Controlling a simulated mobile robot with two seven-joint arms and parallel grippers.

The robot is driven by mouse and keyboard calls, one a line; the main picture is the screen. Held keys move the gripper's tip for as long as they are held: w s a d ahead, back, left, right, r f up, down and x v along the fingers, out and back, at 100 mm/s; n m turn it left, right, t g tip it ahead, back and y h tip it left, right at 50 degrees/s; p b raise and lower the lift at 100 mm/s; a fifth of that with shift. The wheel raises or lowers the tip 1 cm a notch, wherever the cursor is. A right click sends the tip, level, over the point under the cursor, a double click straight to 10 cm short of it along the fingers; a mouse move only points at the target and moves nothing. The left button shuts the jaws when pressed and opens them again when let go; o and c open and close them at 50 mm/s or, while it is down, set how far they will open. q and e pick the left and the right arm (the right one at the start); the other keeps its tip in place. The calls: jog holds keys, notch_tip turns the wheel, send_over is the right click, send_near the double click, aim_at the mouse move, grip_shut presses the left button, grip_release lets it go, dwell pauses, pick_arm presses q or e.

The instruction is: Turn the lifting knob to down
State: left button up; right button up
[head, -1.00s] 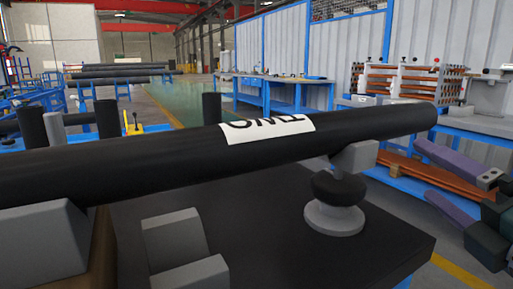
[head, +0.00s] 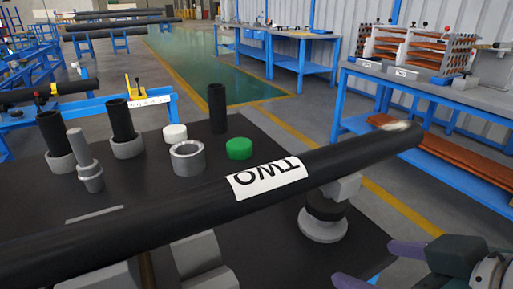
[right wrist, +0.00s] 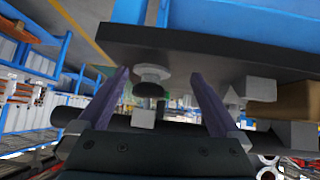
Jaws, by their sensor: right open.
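The lifting knob (head: 326,208) is a dark round knob on a grey round base, under the right part of a long black pipe (head: 210,205) labelled TWO. The knob also shows in the right wrist view (right wrist: 148,88), between and beyond the finger tips. My right gripper (head: 364,262) has purple fingers, is open and empty, and is at lower right, apart from the knob. It also shows in the right wrist view (right wrist: 160,74). My left gripper is not in view.
The pipe lies across the dark tabletop (head: 270,250). Behind it stand black posts (head: 217,108), a grey ring (head: 187,157), a white cap (head: 175,133) and a green cap (head: 239,148). A blue bench (head: 440,92) is at right. Floor shows between bench and table.

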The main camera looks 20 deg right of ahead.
aim_at(346, 209)
jog(key=d+t+b, duration=0.1)
jog(key=w+f+t+b, duration=0.1)
jog(key=b, duration=0.1)
jog(key=w+d+t+b, duration=0.1)
jog(key=t+b, duration=0.1)
jog(key=shift+w+d+f+y, duration=0.25)
jog(key=shift+d+y, duration=0.05)
jog(key=t+b, duration=0.1)
jog(key=t+y+b, duration=0.1)
jog(key=shift+d+r+n+t+y+b, duration=0.2)
jog(key=shift+d+n+t+y+b, duration=0.1)
jog(key=shift+d+n+t+b, duration=0.1)
jog(key=shift+n+t+y, duration=0.3)
jog(key=shift+t+y, duration=0.4)
jog(key=w, duration=0.3)
jog(key=w+a+r+b, duration=0.1)
jog(key=w, duration=0.2)
jog(key=w+a+b, duration=0.1)
jog(key=w, duration=0.2)
jog(key=shift+r, duration=0.25)
